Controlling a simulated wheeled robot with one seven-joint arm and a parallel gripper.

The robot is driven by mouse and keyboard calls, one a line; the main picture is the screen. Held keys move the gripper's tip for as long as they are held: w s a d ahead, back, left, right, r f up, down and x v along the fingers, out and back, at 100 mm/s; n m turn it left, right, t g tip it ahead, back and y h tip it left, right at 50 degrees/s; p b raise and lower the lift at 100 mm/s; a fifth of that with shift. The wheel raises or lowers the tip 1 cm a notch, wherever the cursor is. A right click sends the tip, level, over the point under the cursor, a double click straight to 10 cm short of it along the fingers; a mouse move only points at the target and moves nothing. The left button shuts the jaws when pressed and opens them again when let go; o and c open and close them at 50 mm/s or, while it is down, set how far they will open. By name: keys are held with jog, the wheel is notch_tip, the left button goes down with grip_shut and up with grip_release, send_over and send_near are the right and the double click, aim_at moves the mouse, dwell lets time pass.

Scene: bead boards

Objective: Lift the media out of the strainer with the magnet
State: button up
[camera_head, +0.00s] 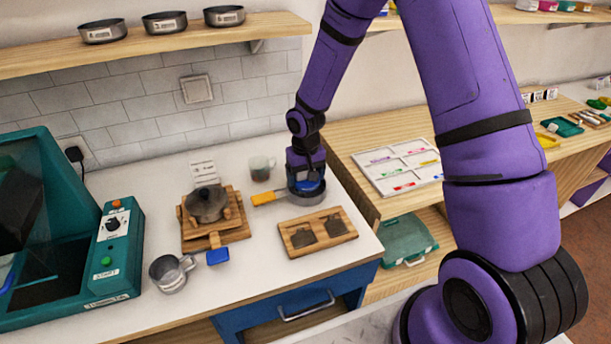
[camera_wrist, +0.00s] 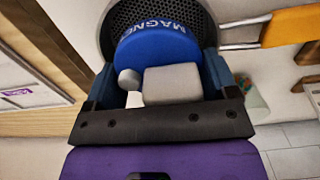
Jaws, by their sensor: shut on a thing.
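My gripper (camera_head: 305,173) is at the back right of the white counter. It is shut on the blue magnet (camera_wrist: 160,50), a round piece marked "MAGNET", which also shows in the head view (camera_head: 308,185). The strainer (camera_head: 314,197) is a dark perforated bowl with an orange handle (camera_head: 265,199) pointing left. In the wrist view the perforated strainer (camera_wrist: 125,14) lies directly beyond the magnet, and its orange handle (camera_wrist: 290,26) is at the right. The magnet is over or in the strainer; I cannot tell whether they touch. No media is visible; the magnet and gripper hide the strainer's inside.
A wooden tray with two dark recesses (camera_head: 347,236) lies in front of the strainer. A teal machine (camera_head: 107,250) is far left.

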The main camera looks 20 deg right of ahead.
jog(key=shift+r, duration=4.4)
